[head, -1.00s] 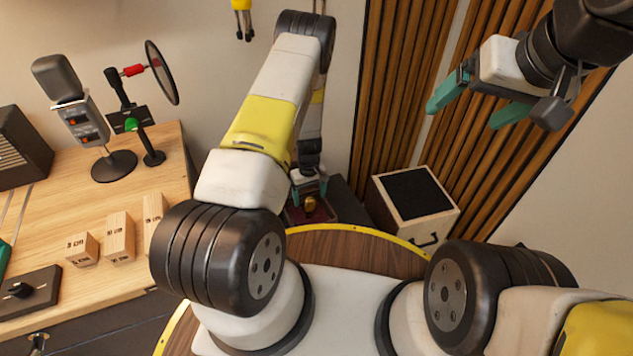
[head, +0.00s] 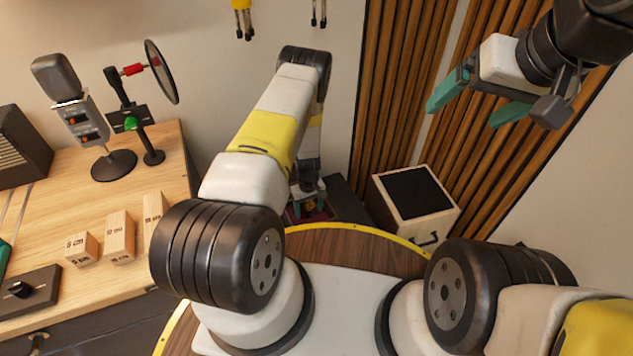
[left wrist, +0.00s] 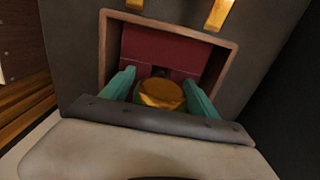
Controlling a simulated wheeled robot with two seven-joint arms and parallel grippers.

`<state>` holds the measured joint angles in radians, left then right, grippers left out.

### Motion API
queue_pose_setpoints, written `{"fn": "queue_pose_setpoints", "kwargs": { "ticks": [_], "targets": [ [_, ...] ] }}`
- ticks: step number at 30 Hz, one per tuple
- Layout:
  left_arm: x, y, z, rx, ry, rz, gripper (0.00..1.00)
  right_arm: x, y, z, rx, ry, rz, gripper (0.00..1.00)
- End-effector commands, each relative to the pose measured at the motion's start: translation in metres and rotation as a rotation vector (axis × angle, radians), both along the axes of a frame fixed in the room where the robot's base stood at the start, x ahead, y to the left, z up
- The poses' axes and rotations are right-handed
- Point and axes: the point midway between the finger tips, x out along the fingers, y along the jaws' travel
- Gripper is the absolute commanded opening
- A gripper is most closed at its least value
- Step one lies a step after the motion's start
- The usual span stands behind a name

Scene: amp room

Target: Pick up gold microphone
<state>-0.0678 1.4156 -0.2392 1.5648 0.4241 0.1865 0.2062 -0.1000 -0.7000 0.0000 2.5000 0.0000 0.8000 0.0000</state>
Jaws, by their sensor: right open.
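The gold microphone shows as a round gold top (left wrist: 162,93) in the left wrist view, between the two teal fingers of my left gripper (left wrist: 160,88). The fingers stand on either side of it; whether both press on it I cannot tell. The microphone sits in or over a dark red lined box with a wooden rim (left wrist: 103,50). In the head view my left gripper (head: 309,207) is low at this box, beyond the round wooden top, and mostly hides the gold piece. My right gripper (head: 480,105) is open and empty, raised at the upper right.
A wooden desk (head: 60,215) at left holds a grey microphone (head: 75,105), a pop filter (head: 160,70) and several wooden blocks. A speaker-like box (head: 412,205) stands right of my left gripper. Slatted wooden panels (head: 395,90) stand behind.

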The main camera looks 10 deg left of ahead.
Motion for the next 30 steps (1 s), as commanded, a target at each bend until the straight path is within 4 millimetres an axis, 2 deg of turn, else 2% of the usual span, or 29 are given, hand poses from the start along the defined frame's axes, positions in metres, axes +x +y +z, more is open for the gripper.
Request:
{"fn": "queue_pose_setpoints", "kwargs": {
  "ticks": [1, 9, 10, 16, 19, 30],
  "targets": [
    [0.000, 0.000, 0.000, 0.000, 0.000, 0.000, 0.56, 0.000, 0.000, 0.000, 0.000, 0.000, 0.000, 0.87],
    [0.000, 0.000, 0.000, 0.000, 0.000, 0.000, 0.03, 0.000, 0.000, 0.000, 0.000, 0.000, 0.000, 0.87],
    [0.000, 0.000, 0.001, 0.000, 0.000, 0.000, 0.00, 0.000, 0.000, 0.000, 0.000, 0.000, 0.000, 0.87],
    [0.001, 0.000, 0.001, 0.001, -0.001, 0.000, 0.00, 0.000, 0.000, 0.000, 0.000, 0.000, 0.000, 0.87],
    [0.002, 0.000, 0.009, -0.001, -0.003, 0.000, 0.00, 0.000, 0.000, 0.000, 0.000, 0.000, 0.000, 0.87],
    [0.002, 0.000, 0.078, 0.000, -0.004, 0.000, 0.00, 0.000, 0.000, 0.000, 0.000, 0.000, 0.000, 0.87]
  ]
}}
